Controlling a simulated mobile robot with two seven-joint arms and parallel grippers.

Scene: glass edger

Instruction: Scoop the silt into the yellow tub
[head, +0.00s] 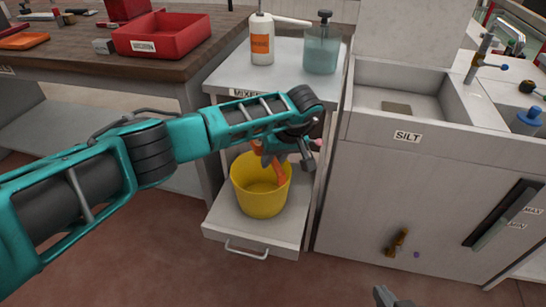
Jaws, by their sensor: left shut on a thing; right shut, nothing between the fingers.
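The yellow tub (246,200) stands upright on a low pull-out shelf and looks empty in the part I see. My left gripper (270,155) is over the tub's back rim, shut on an orange tool (277,173), which looks like a scoop. The tool points down into the tub's mouth; my arm hides its upper part. The basin labelled SILT (392,75) is at the right, with a small brownish patch (396,108) on its floor, perhaps silt. My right gripper (388,297) is at the bottom edge, mostly cut off, shut and empty.
A white bottle (261,40) and a greenish pump bottle (322,45) stand on the cabinet behind the tub. A red bin (161,34) is on the wooden bench (80,65). A tap (481,58) stands by the basin. A brass valve (397,242) sticks out of its front.

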